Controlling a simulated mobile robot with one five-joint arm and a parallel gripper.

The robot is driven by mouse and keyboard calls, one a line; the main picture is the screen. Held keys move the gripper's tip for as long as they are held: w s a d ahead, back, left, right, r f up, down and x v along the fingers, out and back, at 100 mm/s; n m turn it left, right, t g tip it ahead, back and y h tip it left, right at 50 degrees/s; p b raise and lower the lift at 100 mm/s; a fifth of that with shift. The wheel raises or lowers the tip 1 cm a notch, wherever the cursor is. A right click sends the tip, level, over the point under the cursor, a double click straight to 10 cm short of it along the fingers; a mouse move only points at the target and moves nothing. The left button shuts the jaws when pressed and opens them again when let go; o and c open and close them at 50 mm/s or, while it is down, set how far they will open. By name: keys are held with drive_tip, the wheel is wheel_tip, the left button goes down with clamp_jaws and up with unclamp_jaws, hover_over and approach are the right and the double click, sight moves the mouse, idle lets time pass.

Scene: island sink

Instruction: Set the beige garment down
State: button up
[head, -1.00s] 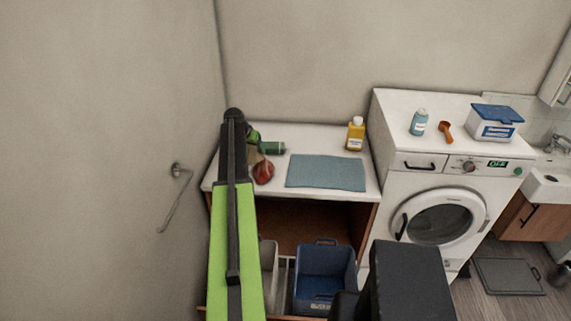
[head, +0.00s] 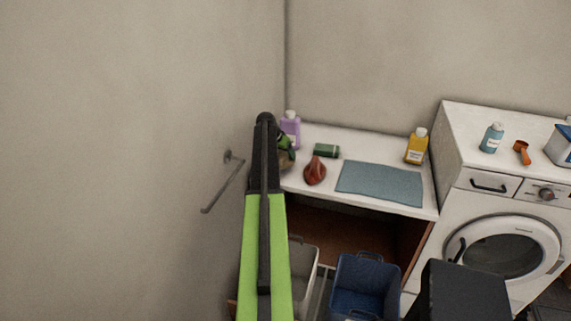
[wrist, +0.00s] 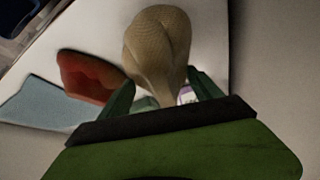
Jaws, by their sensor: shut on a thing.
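The beige garment (wrist: 158,45) is a bunched, knitted-looking bundle in the wrist view. My gripper (wrist: 163,95) is shut on its narrow lower end, with a green finger on each side. In the head view the garment (head: 286,162) shows only as a small patch beside my arm, at the left end of the white countertop (head: 385,154). My gripper (head: 286,146) is largely hidden there by the arm. I cannot tell whether the garment touches the countertop. A red bundle (head: 315,171) lies just right of it, and also shows in the wrist view (wrist: 88,75).
A blue-grey mat (head: 380,184) lies right of the red bundle. A wall rail (head: 224,185) is at left. Grey (head: 303,270) and blue (head: 365,285) bins are below; a washer (head: 505,215) is right.

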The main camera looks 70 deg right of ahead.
sight(284, 160)
wheel_tip(284, 160, down, 4)
drive_tip(key=b, duration=0.4)
drive_tip(key=shift+f, duration=0.2)
drive_tip(key=shift+r, duration=0.3)
drive_tip(key=shift+f, duration=0.15)
drive_tip(key=o, duration=1.5)
